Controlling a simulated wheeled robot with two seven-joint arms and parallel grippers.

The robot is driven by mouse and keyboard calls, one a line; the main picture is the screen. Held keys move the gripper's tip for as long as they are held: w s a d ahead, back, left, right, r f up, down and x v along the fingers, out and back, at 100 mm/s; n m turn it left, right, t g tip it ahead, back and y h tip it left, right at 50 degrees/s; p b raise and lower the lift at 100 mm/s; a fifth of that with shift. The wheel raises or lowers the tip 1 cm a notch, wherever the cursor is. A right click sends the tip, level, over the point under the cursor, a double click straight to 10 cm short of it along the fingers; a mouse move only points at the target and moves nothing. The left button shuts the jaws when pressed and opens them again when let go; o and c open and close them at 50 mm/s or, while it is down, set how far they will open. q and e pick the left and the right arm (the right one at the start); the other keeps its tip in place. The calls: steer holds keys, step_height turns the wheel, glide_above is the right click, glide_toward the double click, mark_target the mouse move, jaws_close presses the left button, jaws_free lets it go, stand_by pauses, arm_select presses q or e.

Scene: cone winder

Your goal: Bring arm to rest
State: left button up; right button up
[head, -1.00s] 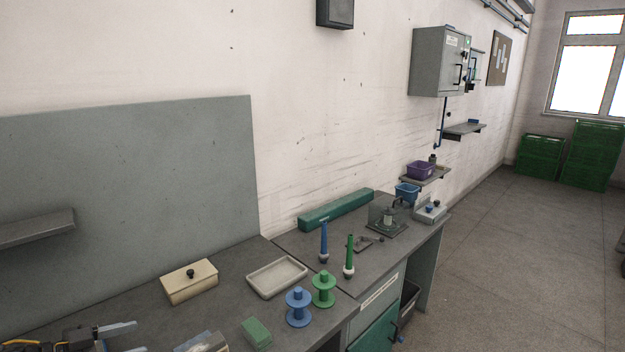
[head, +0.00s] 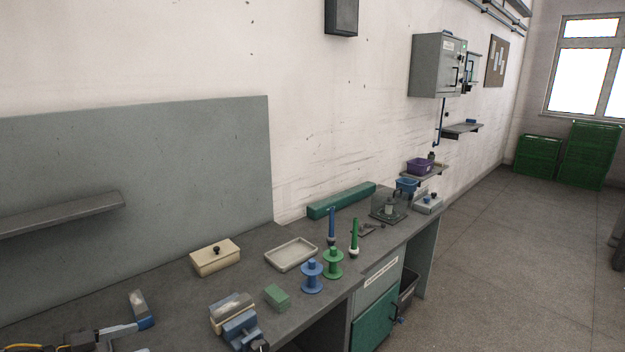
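My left gripper (head: 133,339) is at the bottom left corner of the head view, over the near part of the grey workbench (head: 185,295). Its two pale fingers are apart, with nothing visible between them; the lower finger is partly cut off by the frame edge. A blue piece (head: 147,323) shows at the tip of the upper finger, and I cannot tell whether they touch. A small grey block with a pale top (head: 138,303) is just behind it. My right gripper is not in view.
On the bench are a blue vise-like tool (head: 240,328), a green block (head: 277,297), a cream box (head: 215,257), a pale tray (head: 291,255), blue (head: 312,276) and green (head: 333,263) spools, and upright blue (head: 332,225) and green (head: 354,238) spindles. A shelf (head: 65,214) juts out at left.

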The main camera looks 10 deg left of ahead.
arm_select(q)
steer(key=s+d+f+n+g+y, duration=0.1)
steer(key=s+d+f+n+y, duration=0.2)
steer(key=f, duration=0.5)
steer(key=s+d+f+n+y, duration=0.1)
steer(key=d+f+y, duration=0.35)
steer(key=f, duration=0.35)
steer(key=s+d+f+g, duration=0.2)
steer(key=s+d+g, duration=0.2)
steer(key=s+d, duration=0.25)
steer(key=s+d+f+g, duration=0.35)
steer(key=s+d, duration=0.25)
steer(key=d, duration=0.2)
step_height(320, 180, down, 31)
steer(key=s+g+b, duration=0.1)
steer(key=g+b, duration=0.1)
steer(key=b, duration=0.4)
steer(key=s+a+f+b, duration=0.1)
steer(key=s+f+b, duration=0.1)
steer(key=s+f, duration=0.6)
steer(key=s+a+f+b, duration=0.2)
steer(key=s+f, duration=0.6)
steer(key=f, duration=0.4)
steer(key=shift+s+a+g, duration=0.25)
steer(key=shift+g, duration=0.1)
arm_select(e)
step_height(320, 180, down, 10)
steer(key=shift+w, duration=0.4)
